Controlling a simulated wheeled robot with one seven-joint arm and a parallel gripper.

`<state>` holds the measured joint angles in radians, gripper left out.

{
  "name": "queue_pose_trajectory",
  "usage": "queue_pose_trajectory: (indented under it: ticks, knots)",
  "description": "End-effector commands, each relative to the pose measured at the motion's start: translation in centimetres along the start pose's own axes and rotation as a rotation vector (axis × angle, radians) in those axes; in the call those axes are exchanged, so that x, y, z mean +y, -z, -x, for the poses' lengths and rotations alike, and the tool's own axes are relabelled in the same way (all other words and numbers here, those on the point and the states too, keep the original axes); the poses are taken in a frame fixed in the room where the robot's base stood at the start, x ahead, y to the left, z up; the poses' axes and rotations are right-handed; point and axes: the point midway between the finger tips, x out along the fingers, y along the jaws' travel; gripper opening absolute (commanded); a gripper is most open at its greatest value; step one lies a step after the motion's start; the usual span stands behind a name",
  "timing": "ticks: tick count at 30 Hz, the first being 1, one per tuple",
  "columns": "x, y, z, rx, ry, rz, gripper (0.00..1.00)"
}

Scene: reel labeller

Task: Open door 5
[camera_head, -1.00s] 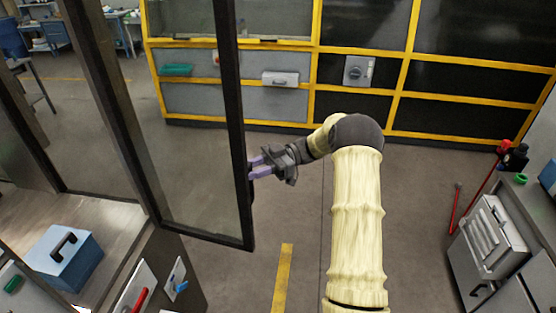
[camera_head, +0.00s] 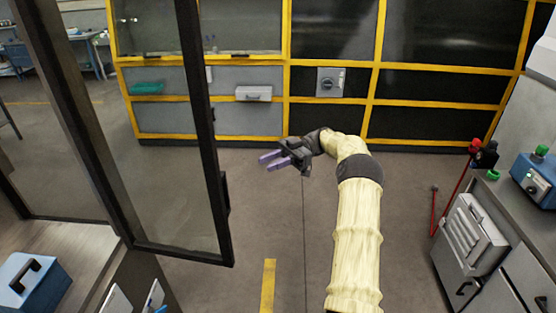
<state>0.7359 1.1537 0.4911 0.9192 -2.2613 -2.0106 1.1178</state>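A glass door with a black frame (camera_head: 213,170) stands swung open at the left. I cannot read a number on it. A dark handle (camera_head: 225,192) sits on the edge of its frame. My gripper (camera_head: 265,162) is to the right of the door edge, apart from it, with its purple fingers pointing left. The two fingers are spread with a gap between them, and nothing is held.
A blue box with a black handle (camera_head: 30,283) sits inside the cabinet at the lower left. A grey workbench (camera_head: 500,210) with a blue device (camera_head: 535,180) stands at the right. A yellow-framed enclosure (camera_head: 335,97) spans the back. Floor between is free.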

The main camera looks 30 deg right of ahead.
Motion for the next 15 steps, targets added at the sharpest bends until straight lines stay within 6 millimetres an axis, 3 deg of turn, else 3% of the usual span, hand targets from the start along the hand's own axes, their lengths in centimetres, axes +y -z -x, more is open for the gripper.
queue_pose_trajectory:
  ticks: [15]
  knots:
    - [0.2,0.0,2.1,0.001,0.002,0.001,0.29]
